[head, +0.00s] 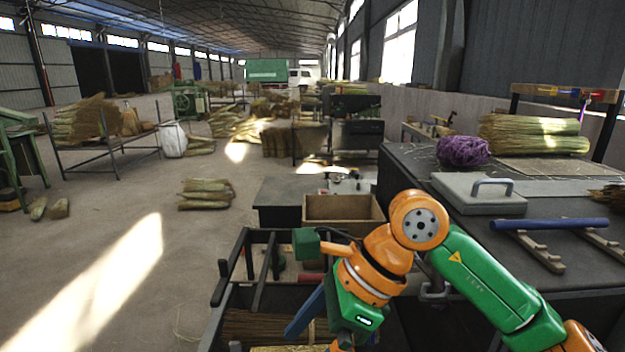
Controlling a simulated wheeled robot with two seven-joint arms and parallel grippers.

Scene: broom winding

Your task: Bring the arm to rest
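My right arm (483,287) comes in from the lower right in green and orange. It bends at an orange joint (420,220) and runs down and left to an orange and green wrist part (360,300) at the bottom middle. My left arm and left gripper are not in the picture. I see nothing held by either arm.
A dark workbench on the right holds purple twine (462,151), a straw bundle (535,134), a grey plate with a handle (479,193) and a blue bar (549,224). A wooden box (342,209) stands behind my arm. Open floor (130,240) lies left.

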